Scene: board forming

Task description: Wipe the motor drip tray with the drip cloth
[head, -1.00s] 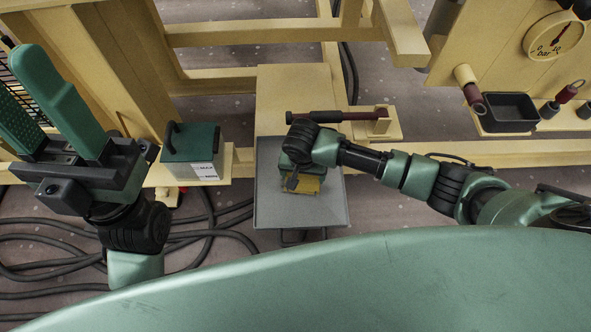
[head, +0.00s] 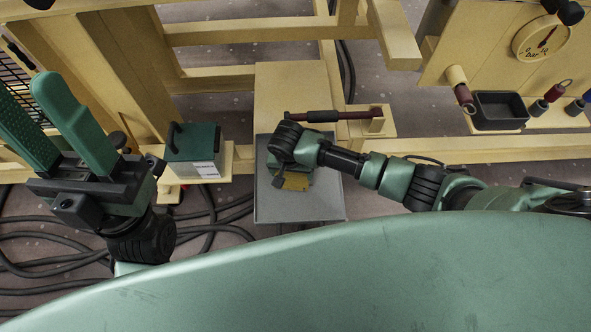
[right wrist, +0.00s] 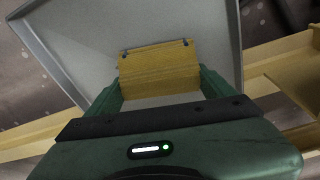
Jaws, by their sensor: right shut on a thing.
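The motor drip tray (head: 318,206) is a shallow grey tray in the middle of the head view. It also fills much of the right wrist view (right wrist: 205,22). The drip cloth (head: 297,183) is a yellow-ochre folded piece over the tray floor; it shows between the fingers in the right wrist view (right wrist: 158,68). My right gripper (right wrist: 160,92) is shut on the cloth, low over the tray; whether the cloth touches the floor is hard to tell. In the head view my right wrist hides part of the cloth. My left gripper (head: 62,125) is open and empty at the left.
A green box with a black handle (head: 193,150) stands left of the tray. A dark red-handled tool (head: 350,115) lies just behind the tray. A black bin (head: 499,109) and a gauge (head: 541,38) are at the right. Black cables (head: 215,215) cover the floor at left.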

